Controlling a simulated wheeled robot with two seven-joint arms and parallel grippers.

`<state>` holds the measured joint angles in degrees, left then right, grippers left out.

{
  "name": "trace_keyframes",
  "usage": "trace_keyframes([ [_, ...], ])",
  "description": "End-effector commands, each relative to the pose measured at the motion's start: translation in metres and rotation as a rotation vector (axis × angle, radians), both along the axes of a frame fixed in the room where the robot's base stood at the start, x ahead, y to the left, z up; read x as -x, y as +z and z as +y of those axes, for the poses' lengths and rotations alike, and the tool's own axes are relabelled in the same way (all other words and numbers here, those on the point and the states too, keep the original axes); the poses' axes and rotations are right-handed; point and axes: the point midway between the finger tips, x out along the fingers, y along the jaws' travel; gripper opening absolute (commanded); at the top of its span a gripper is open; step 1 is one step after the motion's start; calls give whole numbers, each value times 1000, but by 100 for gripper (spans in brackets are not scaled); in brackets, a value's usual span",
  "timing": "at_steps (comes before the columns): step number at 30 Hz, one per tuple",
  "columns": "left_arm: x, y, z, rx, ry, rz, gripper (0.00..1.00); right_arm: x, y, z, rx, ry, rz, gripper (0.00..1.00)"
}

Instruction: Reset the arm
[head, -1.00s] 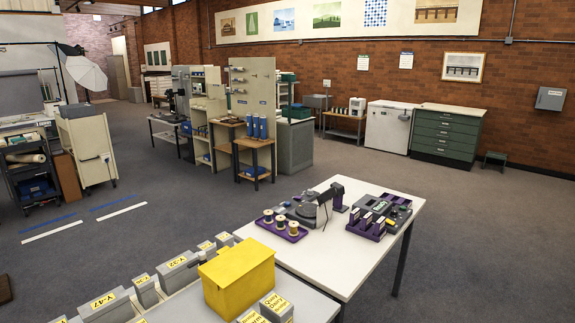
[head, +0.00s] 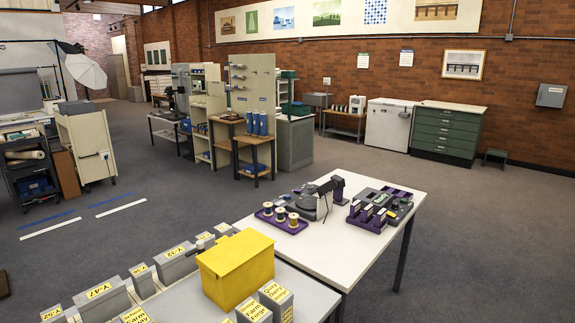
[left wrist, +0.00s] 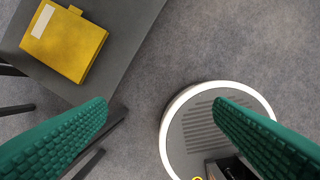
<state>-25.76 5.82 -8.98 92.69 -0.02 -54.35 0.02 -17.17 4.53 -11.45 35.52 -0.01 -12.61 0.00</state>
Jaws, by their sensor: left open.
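My left gripper (left wrist: 160,112) shows in the left wrist view as two green ribbed fingers, spread wide apart with nothing between them. Below it are bare floor and part of a round grey disc with a white rim (left wrist: 270,106). A yellow box (left wrist: 64,43) with a white label lies on a dark grey surface (left wrist: 128,22) at the upper left, clear of the fingers. Neither gripper shows in the head view. My right gripper is in no frame.
In the head view, a yellow box (head: 235,268) and several labelled grey boxes (head: 104,297) stand on the near table (head: 180,300). A white table (head: 340,250) with spools and equipment adjoins it. Open floor (head: 480,240) lies to the right.

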Motion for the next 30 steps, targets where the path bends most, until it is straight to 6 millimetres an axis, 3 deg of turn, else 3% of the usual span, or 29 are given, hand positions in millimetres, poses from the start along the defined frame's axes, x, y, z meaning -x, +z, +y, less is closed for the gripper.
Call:
trace_keyframes([
  [1, 13, -41, 2, -3, -3, 23, 76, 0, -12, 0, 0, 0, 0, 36],
  [6, 65, -136, 10, -8, -12, 64, 76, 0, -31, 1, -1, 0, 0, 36],
  [9, 100, -178, 16, -11, -18, 85, 76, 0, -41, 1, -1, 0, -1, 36],
  [12, 131, -207, 22, -14, -21, 101, 76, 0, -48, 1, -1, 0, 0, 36],
  [15, 154, -223, 27, -15, -25, 111, 76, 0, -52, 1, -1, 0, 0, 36],
  [19, 170, -231, 30, -17, -27, 117, 76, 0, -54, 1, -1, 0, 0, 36],
  [30, 171, -232, 30, -17, -27, 117, 76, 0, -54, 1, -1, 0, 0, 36],
])
